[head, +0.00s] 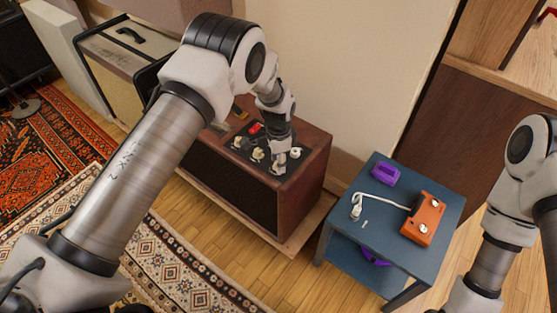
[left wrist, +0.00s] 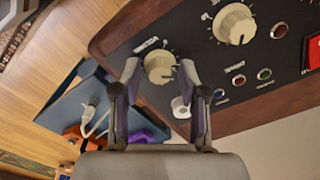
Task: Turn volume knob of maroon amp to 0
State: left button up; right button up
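The maroon amp (head: 313,160) stands against the wall, with a dark control panel (head: 252,140) on top holding cream knobs and a red switch. My left gripper (head: 279,164) is over the panel's right end. In the left wrist view its fingers (left wrist: 159,75) are apart, on either side of a small cream knob (left wrist: 159,67); a narrow gap shows on each side, and contact cannot be seen. A larger cream knob (left wrist: 235,25) sits farther along the panel. My right gripper is out of view; only its arm shows.
A blue side table (head: 340,205) stands right of the amp, bearing an orange pedal (head: 423,218), a white cable (head: 385,201) and a purple object (head: 384,174). Another amp (head: 110,75) is behind at left. Patterned rugs (head: 180,262) cover the floor at left.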

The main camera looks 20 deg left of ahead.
pick_arm(q)
grip_shut()
jog(key=shift+n, duration=0.3)
jog(key=shift+r+n+p, duration=0.1)
jog(key=shift+n+p, duration=0.45)
jog(key=shift+n, duration=0.65)
jog(key=n, duration=0.2)
jog(key=shift+n, duration=0.4)
jog(key=n, duration=0.5)
jog(key=shift+p, duration=0.4)
jog(key=n, duration=0.5)
jog(key=shift+s, duration=0.1)
jog(key=shift+n, duration=0.3)
